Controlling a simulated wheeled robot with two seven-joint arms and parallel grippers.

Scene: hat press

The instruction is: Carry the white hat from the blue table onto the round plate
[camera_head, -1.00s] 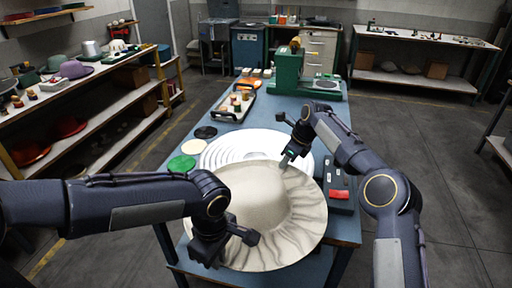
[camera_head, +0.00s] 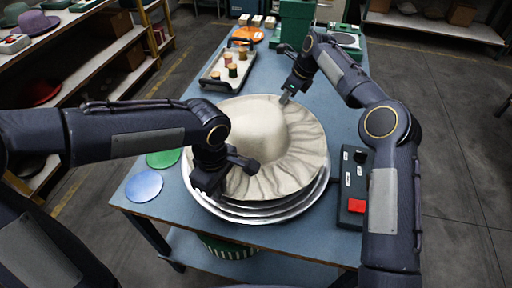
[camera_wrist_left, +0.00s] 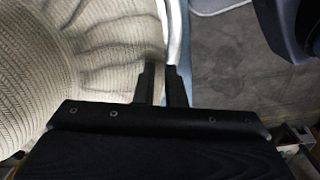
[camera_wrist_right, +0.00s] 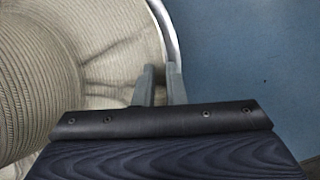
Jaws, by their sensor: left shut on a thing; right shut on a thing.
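The white hat (camera_head: 258,125), cream with a wide wrinkled brim, is over the round plate (camera_head: 262,214), whose stepped silvery rim shows around the near side. I cannot tell whether the hat rests on it or hangs just above. My left gripper (camera_head: 244,168) is shut on the near-left brim; the left wrist view shows its fingers (camera_wrist_left: 161,84) at the brim edge by the silver rim. My right gripper (camera_head: 286,97) is shut on the far brim; the right wrist view shows its fingers (camera_wrist_right: 160,84) there. The hat hides most of the plate.
The blue table (camera_head: 190,215) holds a dark control box with a red button (camera_head: 355,207) at right. Green (camera_head: 163,158) and blue (camera_head: 144,186) discs lie at left. A tray of spools (camera_head: 229,67) and a green machine (camera_head: 296,25) are further back.

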